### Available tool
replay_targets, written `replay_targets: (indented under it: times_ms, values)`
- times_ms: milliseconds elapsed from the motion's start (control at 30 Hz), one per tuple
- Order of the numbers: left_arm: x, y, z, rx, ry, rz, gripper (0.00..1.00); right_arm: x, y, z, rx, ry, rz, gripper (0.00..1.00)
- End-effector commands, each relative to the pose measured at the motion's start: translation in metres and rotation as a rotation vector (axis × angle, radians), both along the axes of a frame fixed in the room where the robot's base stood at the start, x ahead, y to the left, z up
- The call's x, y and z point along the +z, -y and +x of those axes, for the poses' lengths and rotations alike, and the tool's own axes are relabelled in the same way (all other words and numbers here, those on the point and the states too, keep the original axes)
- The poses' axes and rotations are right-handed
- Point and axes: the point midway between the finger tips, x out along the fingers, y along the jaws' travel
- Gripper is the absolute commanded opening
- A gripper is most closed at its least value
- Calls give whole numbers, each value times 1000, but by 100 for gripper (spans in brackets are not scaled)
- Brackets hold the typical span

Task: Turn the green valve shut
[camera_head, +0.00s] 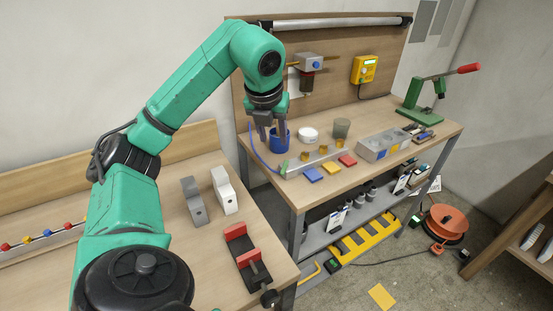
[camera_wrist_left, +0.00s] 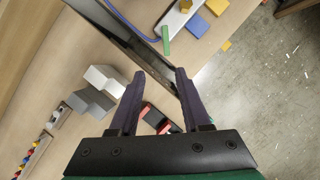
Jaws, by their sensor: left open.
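A small green piece (camera_head: 284,167), which looks like the valve's handle, sits at the left end of a pale metal rail (camera_head: 318,158) on the back workbench. A blue hose (camera_head: 262,160) runs to that end. In the left wrist view the green handle (camera_wrist_left: 166,41) shows beyond the fingertips, near the bench edge. My left gripper (camera_head: 272,138) points down, open, above the bench's left end, in front of a blue cup (camera_head: 280,141). In the left wrist view the open fingers (camera_wrist_left: 160,73) hold nothing and are apart from the handle. My right gripper is in neither view.
Blue (camera_head: 313,174), yellow (camera_head: 331,168) and red (camera_head: 347,160) pads lie before the rail. A grey tray (camera_head: 384,146) and a green press (camera_head: 414,105) stand to the right. Grey and white blocks (camera_head: 224,192) and a red vise (camera_head: 246,255) are on the near bench.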

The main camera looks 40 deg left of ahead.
Motion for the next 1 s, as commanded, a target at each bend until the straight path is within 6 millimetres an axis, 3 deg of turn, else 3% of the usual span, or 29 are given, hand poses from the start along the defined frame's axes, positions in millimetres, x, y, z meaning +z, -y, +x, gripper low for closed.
replay_targets:
  times_ms: [367,600,933,967,1000]
  values:
    - [-77,-14,27,-3,-6,-1,48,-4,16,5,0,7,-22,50]
    - [-123,-22,46,-7,-1,-4,48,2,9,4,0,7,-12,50]
    - [-133,-24,49,-6,3,-3,48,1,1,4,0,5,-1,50]
    - [-133,-24,49,-6,3,-3,44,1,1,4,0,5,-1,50]
    - [-133,-24,49,-6,2,-3,28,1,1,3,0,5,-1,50]
